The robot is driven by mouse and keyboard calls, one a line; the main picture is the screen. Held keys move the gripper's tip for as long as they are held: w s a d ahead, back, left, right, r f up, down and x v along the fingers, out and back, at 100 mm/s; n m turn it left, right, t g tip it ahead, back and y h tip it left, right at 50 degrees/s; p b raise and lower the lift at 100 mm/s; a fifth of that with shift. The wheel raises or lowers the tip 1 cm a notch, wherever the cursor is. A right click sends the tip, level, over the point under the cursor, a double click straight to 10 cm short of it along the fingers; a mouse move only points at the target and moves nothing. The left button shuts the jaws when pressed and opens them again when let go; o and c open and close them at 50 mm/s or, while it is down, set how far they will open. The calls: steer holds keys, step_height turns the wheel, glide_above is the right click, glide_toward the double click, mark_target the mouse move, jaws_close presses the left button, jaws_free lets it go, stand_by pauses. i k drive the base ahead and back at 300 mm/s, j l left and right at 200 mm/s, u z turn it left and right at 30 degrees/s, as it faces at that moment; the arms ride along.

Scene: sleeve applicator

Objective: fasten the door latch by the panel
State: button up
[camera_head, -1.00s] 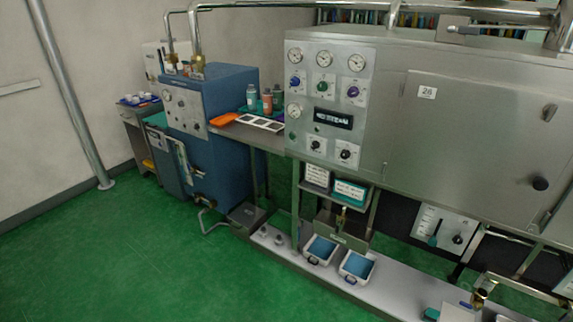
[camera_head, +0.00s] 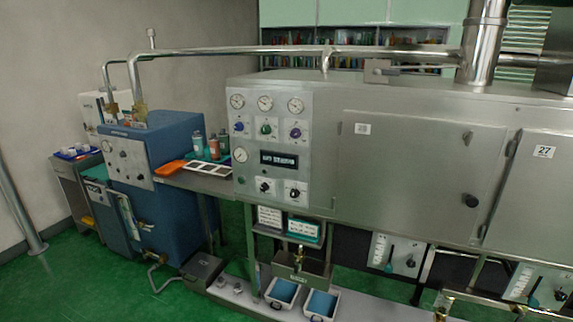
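A long stainless steel machine carries a control panel (camera_head: 268,143) with round gauges, coloured knobs and a dark display. To the right of the panel is a steel door (camera_head: 405,185) labelled 28, which looks flush with the front. A black round knob (camera_head: 471,200) sits low near its right edge, and a small metal fitting (camera_head: 467,137) sits above it. I cannot tell from here which of these is the latch or whether it is fastened. My gripper is not in view.
A second door (camera_head: 550,200), labelled 27, is at the right edge. Below are white bins (camera_head: 320,304) and protruding pipes. Green floor (camera_head: 80,285) is open at lower left.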

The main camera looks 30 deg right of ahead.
mark_target(467, 137)
steer(key=l+z, duration=0.2)
steer(key=z, duration=1.1)
steer(key=i+l+z, duration=0.15)
steer(key=z, duration=0.25)
steer(key=l, duration=0.1)
